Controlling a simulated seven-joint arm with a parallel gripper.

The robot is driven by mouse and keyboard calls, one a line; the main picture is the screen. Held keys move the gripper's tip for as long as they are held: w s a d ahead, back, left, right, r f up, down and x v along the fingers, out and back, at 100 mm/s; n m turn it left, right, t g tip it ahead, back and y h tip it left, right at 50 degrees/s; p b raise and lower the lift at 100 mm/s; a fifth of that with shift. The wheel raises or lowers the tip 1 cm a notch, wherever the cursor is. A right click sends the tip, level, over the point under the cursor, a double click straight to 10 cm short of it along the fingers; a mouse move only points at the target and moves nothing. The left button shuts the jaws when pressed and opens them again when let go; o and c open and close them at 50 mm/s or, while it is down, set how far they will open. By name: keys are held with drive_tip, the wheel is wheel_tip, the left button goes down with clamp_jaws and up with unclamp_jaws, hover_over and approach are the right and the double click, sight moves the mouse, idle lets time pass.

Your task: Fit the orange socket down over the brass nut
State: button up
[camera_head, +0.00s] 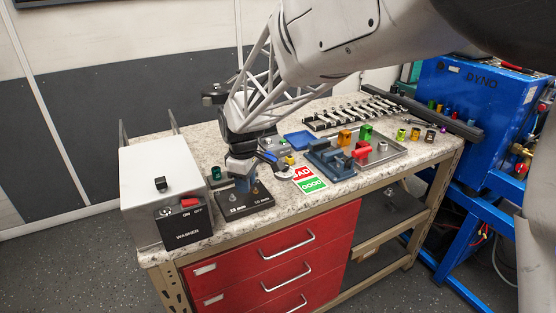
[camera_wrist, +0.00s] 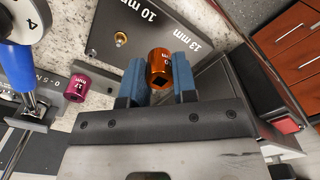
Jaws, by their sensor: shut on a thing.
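My gripper (camera_wrist: 159,82) is shut on the orange socket (camera_wrist: 160,65), which sits between its two blue fingers in the wrist view. The dark plate (camera_wrist: 103,42) carries the labels 10 mm and 13 mm. A brass nut (camera_wrist: 121,38) stands on it by the 10 mm label, apart from the socket. No nut shows by the 13 mm label; the socket and fingers cover part of that side. In the head view my gripper (camera_head: 242,183) is over the plate (camera_head: 255,207), towards its 13 mm side. Socket height above the plate cannot be told.
A purple socket (camera_wrist: 75,92) and a blue-handled tool (camera_wrist: 17,68) lie beside the plate. The grey washer box (camera_head: 160,170) stands close on the left. A blue vise (camera_head: 330,158), a metal tray (camera_head: 383,154) and the BAD/GOOD cards (camera_head: 308,180) are to the right.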

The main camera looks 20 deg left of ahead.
drive_tip(key=shift+w+d+r, duration=0.2)
drive_tip(key=shift+w+r, duration=0.75)
drive_tip(key=shift+w, duration=0.3)
drive_tip(key=shift+w+d+r, duration=0.15)
drive_tip(key=shift+w+r, duration=0.75)
drive_tip(key=shift+w, duration=0.3)
drive_tip(key=shift+f, duration=0.15)
hover_over(256, 190)
drive_tip(key=shift+w+a+f, duration=0.15)
drive_tip(key=shift+f, duration=2.2)
drive_tip(key=shift+f, duration=1.15)
